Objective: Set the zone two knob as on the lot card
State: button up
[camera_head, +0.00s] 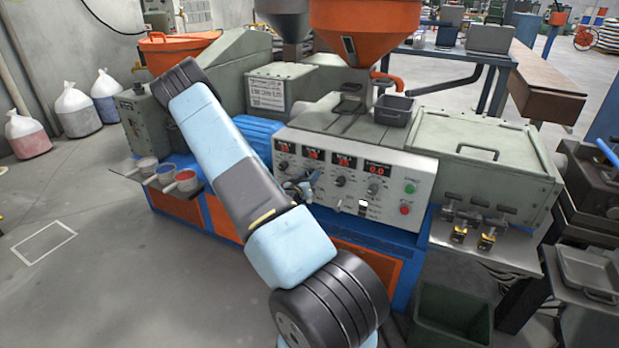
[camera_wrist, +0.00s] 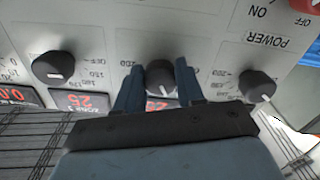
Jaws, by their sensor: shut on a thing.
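The control panel (camera_head: 345,185) is pale, with a row of black knobs and red displays. In the wrist view the panel appears upside down. My gripper (camera_wrist: 159,72) has its two blue fingers around the middle black knob (camera_wrist: 161,79), one on each side. The knob's white pointer mark faces down in that view. A red display (camera_wrist: 160,105) by this knob is partly hidden by my gripper. In the head view my gripper (camera_head: 305,184) is at the left part of the panel and hides most of that knob.
A neighbouring knob (camera_wrist: 54,68) sits by the zone 3 display (camera_wrist: 95,101), which reads 25. Another knob (camera_wrist: 257,86) is on the other side. A white printed plate (camera_head: 267,93) is above the panel; its text is unreadable. A green button (camera_head: 410,187) and a red one (camera_head: 405,210) are at right.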

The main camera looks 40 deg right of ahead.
jog(key=shift+w+a, duration=0.15)
jog(key=shift+w, duration=0.15)
jog(key=o, duration=1)
jog(key=shift+s, duration=0.15)
jog(key=shift+o, duration=0.2)
jog(key=v, duration=1.3)
jog(key=shift+a, duration=0.35)
jog(key=shift+s+f, duration=0.1)
jog(key=shift+s, duration=0.05)
